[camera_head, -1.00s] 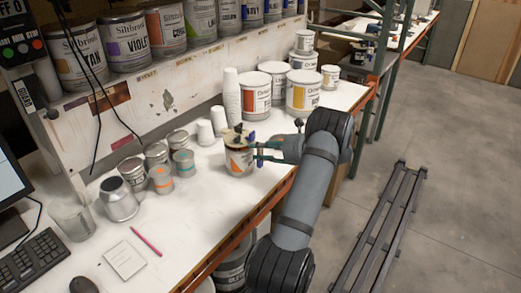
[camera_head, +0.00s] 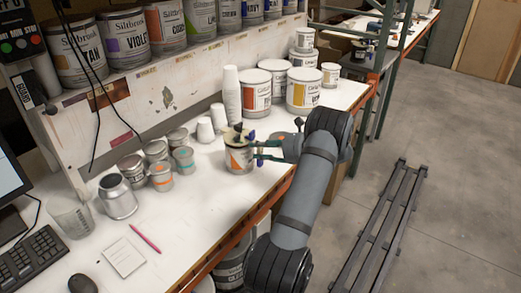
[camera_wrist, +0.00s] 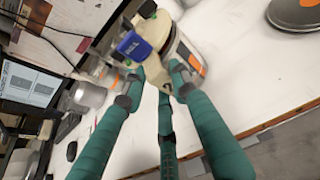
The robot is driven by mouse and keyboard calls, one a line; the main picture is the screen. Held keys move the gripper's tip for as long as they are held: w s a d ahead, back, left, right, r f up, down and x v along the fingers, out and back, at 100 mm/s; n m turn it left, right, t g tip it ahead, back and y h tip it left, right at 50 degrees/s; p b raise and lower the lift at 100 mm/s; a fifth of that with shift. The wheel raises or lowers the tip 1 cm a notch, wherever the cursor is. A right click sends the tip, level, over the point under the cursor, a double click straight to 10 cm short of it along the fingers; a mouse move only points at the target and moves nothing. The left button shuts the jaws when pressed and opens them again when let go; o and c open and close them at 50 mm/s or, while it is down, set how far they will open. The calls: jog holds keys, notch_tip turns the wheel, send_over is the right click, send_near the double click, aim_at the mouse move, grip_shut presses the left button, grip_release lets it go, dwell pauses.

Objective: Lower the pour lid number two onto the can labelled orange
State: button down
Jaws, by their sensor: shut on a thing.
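The can with the orange mark (camera_head: 238,160) stands upright on the white bench. It also shows in the wrist view (camera_wrist: 186,58). The cream pour lid (camera_wrist: 151,30), with a blue part and dark knobs, is at the can's mouth; in the head view the lid (camera_head: 236,138) sits over the can top. I cannot tell whether it is fully seated. My gripper (camera_wrist: 152,78), with green fingers, is shut on the lid's near edge. The gripper (camera_head: 258,151) reaches in from the right in the head view. The lid's number is not readable.
The bench front is mostly clear.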

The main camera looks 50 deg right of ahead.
jog(key=shift+f+b, duration=0.6)
dwell(0.4)
jog(key=c, duration=1.3)
grip_release()
jog(key=shift+s, duration=0.1)
jog(key=v, duration=1.2)
jog(key=x, duration=1.2)
jog(key=shift+r+p, duration=0.45)
